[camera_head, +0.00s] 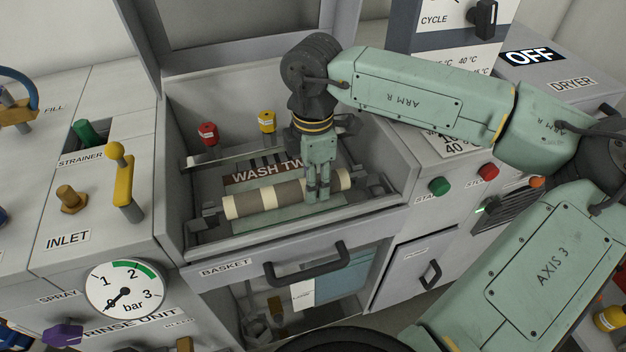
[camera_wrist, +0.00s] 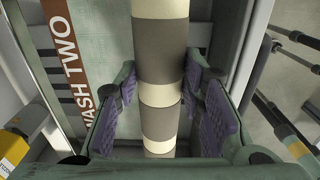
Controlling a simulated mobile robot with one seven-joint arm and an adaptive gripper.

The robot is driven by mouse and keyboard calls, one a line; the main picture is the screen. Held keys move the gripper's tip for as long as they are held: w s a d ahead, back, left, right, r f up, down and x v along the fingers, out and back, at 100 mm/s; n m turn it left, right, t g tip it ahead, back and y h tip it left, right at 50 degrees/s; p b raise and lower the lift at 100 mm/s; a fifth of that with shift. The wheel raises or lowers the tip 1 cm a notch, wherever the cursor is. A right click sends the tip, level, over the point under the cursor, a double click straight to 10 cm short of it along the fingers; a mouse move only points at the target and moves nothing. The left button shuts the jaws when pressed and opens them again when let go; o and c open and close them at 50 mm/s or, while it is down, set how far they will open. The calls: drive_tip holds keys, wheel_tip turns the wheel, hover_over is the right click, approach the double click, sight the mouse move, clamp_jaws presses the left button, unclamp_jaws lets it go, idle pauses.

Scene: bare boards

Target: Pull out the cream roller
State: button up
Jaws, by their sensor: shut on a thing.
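The cream roller (camera_head: 249,203) has cream and grey-brown bands. It lies across the open bay labelled WASH TWO in the head view, its left end near a bracket. My gripper (camera_head: 318,196) points down into the bay and is shut on the roller right of its middle. In the wrist view the roller (camera_wrist: 160,50) runs from top to bottom between the purple finger pads of my gripper (camera_wrist: 166,110). The fingers hide part of the roller in the head view.
The bay has raised side walls, with a red knob (camera_head: 208,131) and a yellow knob (camera_head: 267,120) behind the roller. A basket drawer with a dark handle (camera_head: 306,268) is in front. A yellow lever (camera_head: 122,180) stands at the left, and green (camera_head: 439,186) and red (camera_head: 488,171) buttons are at the right.

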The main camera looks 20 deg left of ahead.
drive_tip(key=shift+r+p, duration=1.05)
drive_tip(key=shift+r, duration=2.15)
